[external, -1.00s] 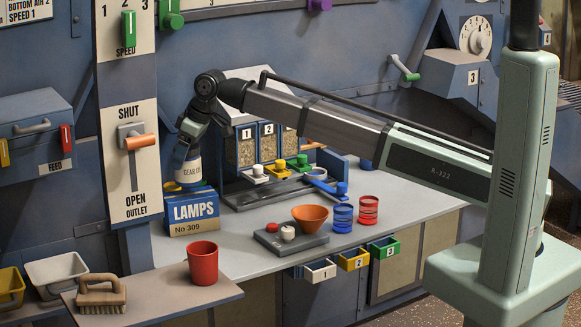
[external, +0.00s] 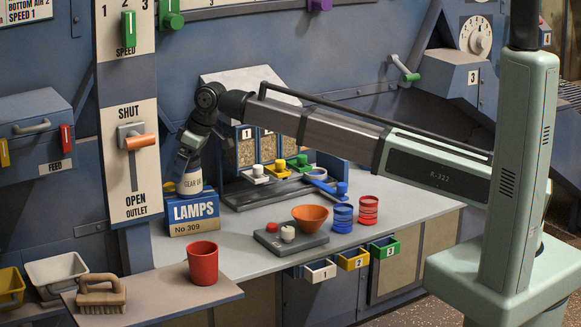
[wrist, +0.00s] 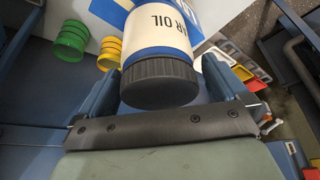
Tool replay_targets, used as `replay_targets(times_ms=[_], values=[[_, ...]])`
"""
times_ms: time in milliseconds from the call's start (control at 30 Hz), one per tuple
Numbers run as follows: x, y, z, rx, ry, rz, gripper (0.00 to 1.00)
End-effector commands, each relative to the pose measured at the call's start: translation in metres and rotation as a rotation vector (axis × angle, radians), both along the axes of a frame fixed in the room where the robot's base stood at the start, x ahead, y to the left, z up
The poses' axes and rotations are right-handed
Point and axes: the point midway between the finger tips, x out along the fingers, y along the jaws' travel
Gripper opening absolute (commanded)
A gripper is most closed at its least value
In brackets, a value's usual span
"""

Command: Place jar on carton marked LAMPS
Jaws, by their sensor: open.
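The jar (external: 190,184) is cream with a blue band, a dark lid and GEAR OIL lettering. It stands upright on the top of the blue and tan carton marked LAMPS (external: 194,212), at the left of the bench, and appears to rest on it. My gripper (external: 187,165) points down over the jar. In the wrist view my gripper (wrist: 168,78) is open, with one finger on each side of the jar (wrist: 160,72).
A lever panel (external: 132,160) stands left of the carton. A red cup (external: 202,263) is in front. Trays with coloured knobs (external: 270,177), an orange bowl (external: 310,218), a blue can (external: 342,218) and a red can (external: 368,210) are to the right. The bench between is partly clear.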

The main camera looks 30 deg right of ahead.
Motion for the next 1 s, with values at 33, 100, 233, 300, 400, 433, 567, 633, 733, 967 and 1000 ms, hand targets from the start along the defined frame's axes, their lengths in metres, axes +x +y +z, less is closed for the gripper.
replay_targets(times_ms=[33, 100, 233, 300, 400, 433, 567, 633, 733, 967, 1000], values=[[0.0, 0.0, 0.0, 0.0, 0.0, 0.0, 1.0], [0.0, 0.0, 0.0, 0.0, 0.0, 0.0, 1.0], [0.0, 0.0, 0.004, 0.001, -0.001, 0.0, 1.0], [-0.002, -0.002, 0.009, 0.001, -0.001, 0.0, 1.0], [-0.005, -0.005, 0.021, 0.001, -0.001, 0.0, 1.0], [-0.007, -0.007, 0.026, 0.001, -0.001, 0.0, 1.0], [-0.013, -0.013, 0.047, 0.001, -0.001, 0.0, 1.0], [-0.017, -0.017, 0.059, 0.001, -0.001, 0.0, 1.0], [-0.021, -0.021, 0.076, 0.002, -0.002, -0.001, 1.0], [-0.029, -0.029, 0.102, 0.001, 0.0, -0.001, 1.0], [-0.03, -0.03, 0.105, 0.0, 0.0, -0.001, 1.0]])
